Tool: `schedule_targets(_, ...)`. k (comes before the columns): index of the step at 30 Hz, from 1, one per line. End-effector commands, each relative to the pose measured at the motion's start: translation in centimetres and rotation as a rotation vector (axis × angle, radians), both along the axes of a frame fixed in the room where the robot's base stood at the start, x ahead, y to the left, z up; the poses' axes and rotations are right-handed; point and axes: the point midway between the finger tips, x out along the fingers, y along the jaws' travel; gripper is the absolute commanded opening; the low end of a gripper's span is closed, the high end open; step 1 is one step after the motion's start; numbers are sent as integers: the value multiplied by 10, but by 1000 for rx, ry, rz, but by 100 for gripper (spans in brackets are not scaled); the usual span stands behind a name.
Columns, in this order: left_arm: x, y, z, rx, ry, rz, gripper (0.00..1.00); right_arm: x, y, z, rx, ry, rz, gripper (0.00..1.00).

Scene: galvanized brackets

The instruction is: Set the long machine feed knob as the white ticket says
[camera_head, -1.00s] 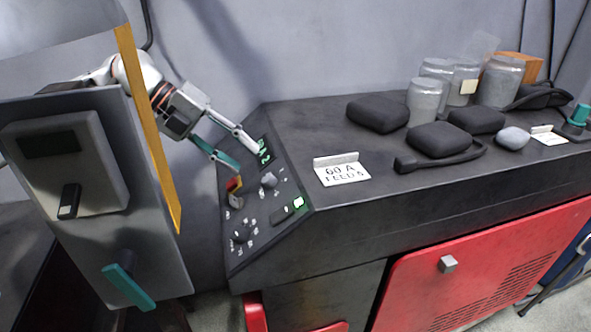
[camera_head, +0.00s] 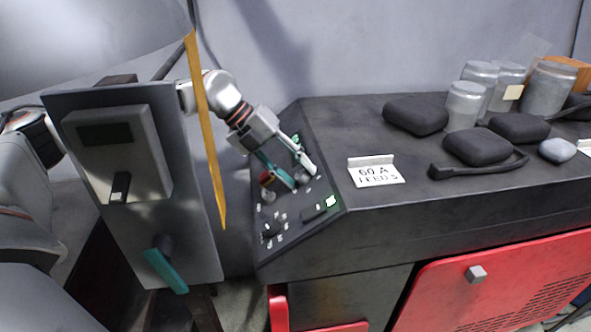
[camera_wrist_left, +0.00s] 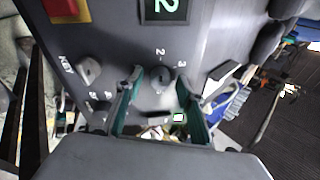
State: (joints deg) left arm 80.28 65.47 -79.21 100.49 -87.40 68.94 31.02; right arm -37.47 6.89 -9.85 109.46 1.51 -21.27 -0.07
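The long black machine (camera_head: 400,222) has a sloped control panel at its left end. My left gripper (camera_head: 302,181) is there, open, its teal fingers either side of a small grey knob (camera_head: 303,177). In the left wrist view, the knob (camera_wrist_left: 160,78) has marks including 2 and 3 around it and sits between the open fingertips (camera_wrist_left: 160,82). I cannot tell whether they touch it. A green display (camera_wrist_left: 165,8) shows a 2. The white ticket (camera_head: 376,173) on the machine top reads "60 A" and "FEED" with a digit like 5.
Other controls share the panel: a KEY knob (camera_wrist_left: 88,70), a red-and-yellow switch (camera_head: 267,177) and a lower dark knob (camera_head: 270,230). Black pads (camera_head: 415,115) and jars (camera_head: 465,104) occupy the machine top.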

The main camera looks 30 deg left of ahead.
Motion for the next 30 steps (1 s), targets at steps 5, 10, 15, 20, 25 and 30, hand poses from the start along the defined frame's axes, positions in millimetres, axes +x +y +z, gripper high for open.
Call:
schedule_targets(5,0,0,0,0,0,0,38,0,0,0,0,0,0,24)
schedule_targets(10,0,0,0,0,0,0,0,0,0,0,0,0,0,24)
schedule_targets(15,0,0,0,0,-1,-1,0,0,0,0,0,0,0,24)
schedule_targets(20,0,0,0,9,-12,-19,0,0,0,0,0,0,0,24)
schedule_targets(25,0,0,0,35,-47,-74,0,0,0,-1,0,1,0,24)
schedule_targets(30,1,-1,0,80,-108,-172,0,0,0,-1,1,1,-1,24)
